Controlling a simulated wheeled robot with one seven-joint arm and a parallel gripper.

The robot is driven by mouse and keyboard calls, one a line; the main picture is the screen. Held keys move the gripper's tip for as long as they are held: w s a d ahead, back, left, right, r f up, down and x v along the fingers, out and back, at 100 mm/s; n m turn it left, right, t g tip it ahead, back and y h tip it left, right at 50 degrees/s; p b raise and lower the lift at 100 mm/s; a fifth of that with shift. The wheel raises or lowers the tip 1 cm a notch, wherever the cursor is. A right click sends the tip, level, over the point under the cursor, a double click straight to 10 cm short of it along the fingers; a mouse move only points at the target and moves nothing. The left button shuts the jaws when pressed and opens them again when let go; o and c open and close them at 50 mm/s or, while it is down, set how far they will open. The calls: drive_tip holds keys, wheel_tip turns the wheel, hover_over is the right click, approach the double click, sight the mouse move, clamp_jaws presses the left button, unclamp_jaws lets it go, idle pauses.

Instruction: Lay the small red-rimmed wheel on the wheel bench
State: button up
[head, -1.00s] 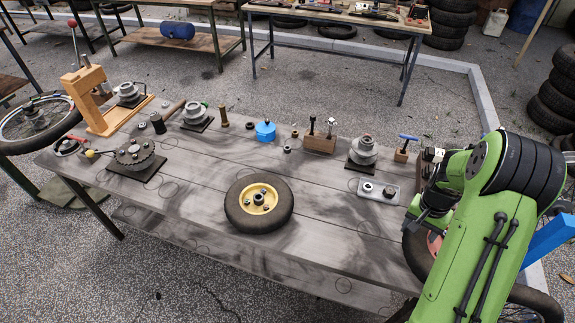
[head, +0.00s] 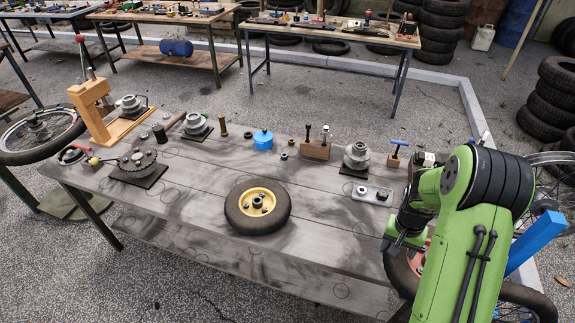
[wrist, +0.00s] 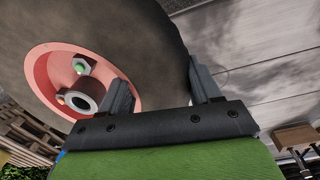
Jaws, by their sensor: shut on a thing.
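The small red-rimmed wheel (wrist: 40,75) fills the left of the wrist view, with a dark tyre and a pinkish-red rim around a metal hub. My gripper (wrist: 160,80) is shut on its tyre, one finger over the rim side and one on the far side. In the head view the wheel (head: 399,274) hangs upright at the bench's right end, mostly hidden by my green arm. My gripper (head: 393,240) is partly visible there. The wheel bench (head: 190,205) is a worn grey wooden table; I cannot tell whether the wheel touches it.
A yellow-rimmed wheel (head: 257,207) lies flat mid-bench. A grey plate with fittings (head: 372,194), a pulley stack (head: 356,158) and a blue-handled tool (head: 397,152) stand near the right end. A blue pot (head: 263,140) stands at the back. The front right boards look clear.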

drive_tip(key=a+f+n, duration=0.2)
drive_tip(key=a, duration=0.4)
drive_tip(key=w+a+f+n, duration=0.1)
drive_tip(key=a+f+n, duration=0.1)
drive_tip(key=a, duration=0.4)
drive_tip(key=shift+w+a+n, duration=0.15)
drive_tip(key=shift+a+n, duration=0.2)
drive_tip(key=shift+n, duration=0.25)
